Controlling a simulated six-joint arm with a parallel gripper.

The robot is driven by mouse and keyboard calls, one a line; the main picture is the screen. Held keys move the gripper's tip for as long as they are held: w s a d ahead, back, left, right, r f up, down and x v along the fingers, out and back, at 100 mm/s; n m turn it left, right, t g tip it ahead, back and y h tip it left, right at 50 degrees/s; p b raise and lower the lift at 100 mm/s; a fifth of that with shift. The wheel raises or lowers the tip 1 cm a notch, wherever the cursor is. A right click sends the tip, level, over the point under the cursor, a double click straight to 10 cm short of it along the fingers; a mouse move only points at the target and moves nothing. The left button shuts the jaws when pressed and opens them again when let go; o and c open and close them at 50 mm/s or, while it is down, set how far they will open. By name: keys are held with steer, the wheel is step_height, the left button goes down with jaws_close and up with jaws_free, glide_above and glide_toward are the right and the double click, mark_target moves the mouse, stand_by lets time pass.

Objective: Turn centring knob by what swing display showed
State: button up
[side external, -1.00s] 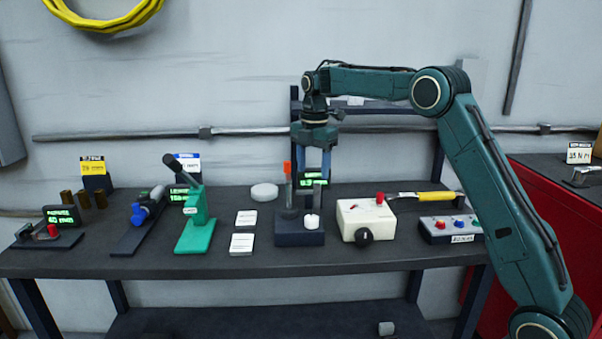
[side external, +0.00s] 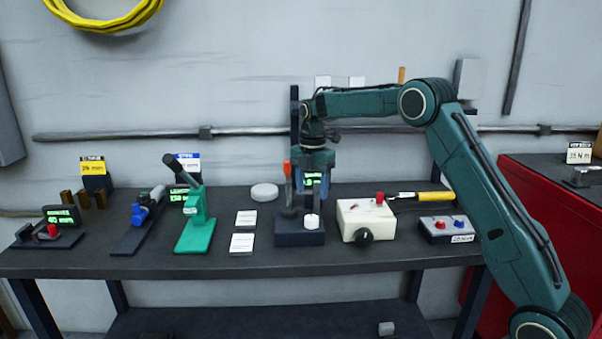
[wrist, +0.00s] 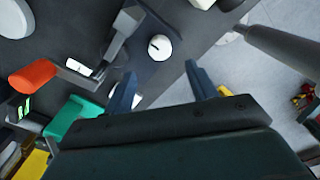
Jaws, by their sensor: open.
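The centring knob is a small white round knob (side external: 312,221) with a dark pointer line, on a dark block (side external: 299,239) in the middle of the bench. In the wrist view the knob (wrist: 159,47) shows ahead of the fingers, in line with the space between them. My gripper (side external: 312,190) is open and empty, pointing down just above the knob; its fingertips look apart from it. A small green-lit display (side external: 314,179), apparently the swing display, stands behind my gripper, partly hidden; its digits are too small to read surely.
An orange-tipped lever (side external: 287,168) stands close left of my gripper. A cream box (side external: 366,222) with a black knob and red button is to the right. A green press (side external: 195,224) and white cards (side external: 242,243) lie left. The bench front is clear.

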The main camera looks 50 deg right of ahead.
mark_target(311, 217)
step_height(311, 217, down, 9)
steer(key=shift+r, duration=0.15)
stand_by(0.4)
steer(key=c, duration=1)
